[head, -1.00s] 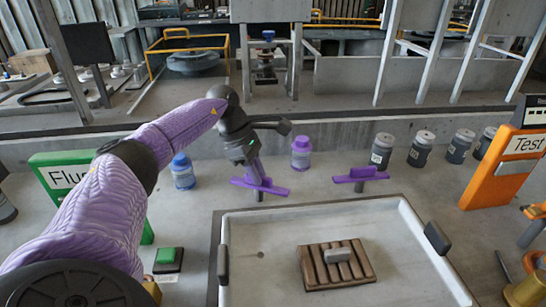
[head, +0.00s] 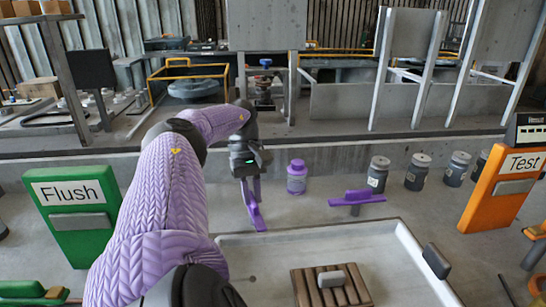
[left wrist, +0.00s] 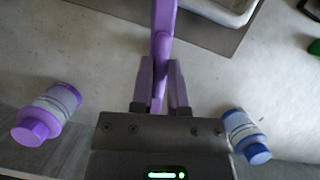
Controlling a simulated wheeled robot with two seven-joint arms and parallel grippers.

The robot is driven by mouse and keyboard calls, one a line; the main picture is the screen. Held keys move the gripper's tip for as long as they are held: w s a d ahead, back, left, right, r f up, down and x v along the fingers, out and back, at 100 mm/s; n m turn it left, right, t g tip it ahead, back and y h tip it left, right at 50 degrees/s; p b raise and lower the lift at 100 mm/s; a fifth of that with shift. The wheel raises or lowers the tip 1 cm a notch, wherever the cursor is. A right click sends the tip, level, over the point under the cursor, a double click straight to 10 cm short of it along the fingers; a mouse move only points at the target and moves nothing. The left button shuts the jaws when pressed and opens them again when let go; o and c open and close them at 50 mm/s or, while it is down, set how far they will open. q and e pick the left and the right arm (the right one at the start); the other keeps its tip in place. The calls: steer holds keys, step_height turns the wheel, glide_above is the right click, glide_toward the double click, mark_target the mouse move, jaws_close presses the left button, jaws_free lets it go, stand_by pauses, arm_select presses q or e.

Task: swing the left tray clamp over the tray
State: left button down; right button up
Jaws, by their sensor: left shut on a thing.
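The left tray clamp (head: 257,216) is a purple bar at the back left of the grey tray (head: 300,237). My left gripper (head: 250,188) is shut on it from above. The bar points toward the front, its free end close to the tray's back rim; I cannot tell how far it overlaps the tray. In the left wrist view the clamp (left wrist: 164,18) runs up from between the fingers (left wrist: 161,75) toward the tray's corner (left wrist: 220,10). The other purple clamp (head: 358,197) lies sideways behind the tray. My right gripper is not in view.
A brown slatted block (head: 331,289) sits in the tray. A purple-capped bottle (head: 297,178) stands behind; a blue-capped bottle (left wrist: 245,135) shows in the left wrist view. A green Flush panel (head: 75,225) is left, an orange Test panel (head: 505,190) right.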

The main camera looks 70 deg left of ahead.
arm_select(q)
steer(key=shift+m+g, duration=0.3)
steer(key=shift+m, duration=0.6)
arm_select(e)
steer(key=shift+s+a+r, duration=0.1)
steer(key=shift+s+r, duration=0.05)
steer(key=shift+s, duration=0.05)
arm_select(q)
steer(key=shift+m, duration=0.3)
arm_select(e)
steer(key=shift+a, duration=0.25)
arm_select(q)
steer(key=c, duration=0.6)
jaws_free()
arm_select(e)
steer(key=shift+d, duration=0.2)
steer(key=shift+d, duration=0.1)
